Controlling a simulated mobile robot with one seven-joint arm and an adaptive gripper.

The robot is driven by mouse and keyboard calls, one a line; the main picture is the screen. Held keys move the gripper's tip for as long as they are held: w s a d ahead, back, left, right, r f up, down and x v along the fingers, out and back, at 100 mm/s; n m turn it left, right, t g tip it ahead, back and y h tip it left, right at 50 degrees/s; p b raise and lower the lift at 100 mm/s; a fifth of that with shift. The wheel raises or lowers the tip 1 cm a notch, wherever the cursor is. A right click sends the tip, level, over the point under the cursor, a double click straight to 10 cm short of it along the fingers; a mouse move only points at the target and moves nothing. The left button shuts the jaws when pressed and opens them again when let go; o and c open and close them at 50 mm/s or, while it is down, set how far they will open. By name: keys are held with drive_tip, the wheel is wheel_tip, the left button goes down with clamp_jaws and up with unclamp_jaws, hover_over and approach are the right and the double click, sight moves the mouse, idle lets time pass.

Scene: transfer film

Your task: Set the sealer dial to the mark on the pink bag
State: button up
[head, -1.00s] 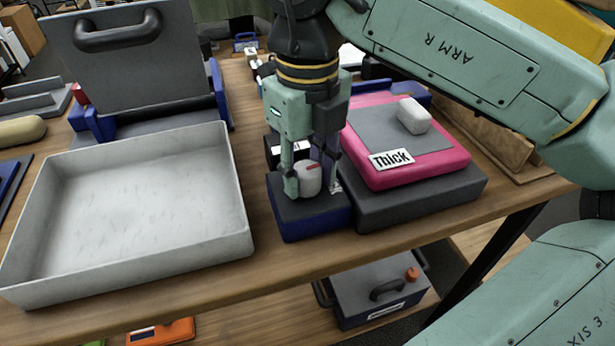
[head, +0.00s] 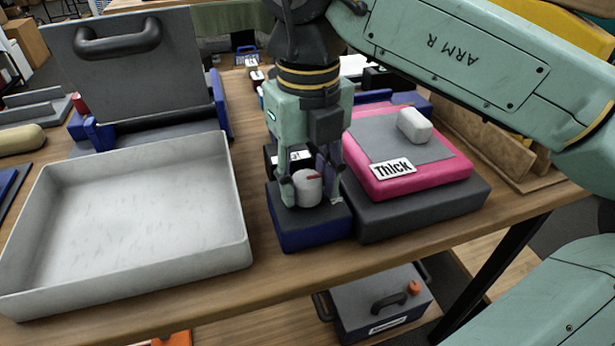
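The sealer dial is a white round knob (head: 307,190) with a red mark pointing right, on a blue and dark block (head: 310,232). My gripper (head: 311,193) points down with one finger on each side of the dial. The left finger overlaps the dial's edge, and a narrow gap seems to show by the right finger. I cannot tell whether they press on it. The dial's scale is mostly hidden behind the gripper. The pink bag (head: 430,181) lies on a dark slab beside the block. Its white label (head: 393,170) reads "Thick".
A small white block (head: 414,125) rests on the bag's grey panel. A large grey-white tray (head: 245,255) stands at left, before a raised grey lid with a handle (head: 118,40). A grey case (head: 375,305) sits on the lower shelf. Bare wood runs along the front edge.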

sight(308, 180)
drive_tip(key=o, duration=0.3)
wheel_tip(308, 180, up, 8)
drive_tip(key=shift+f, duration=0.2)
idle(0.4)
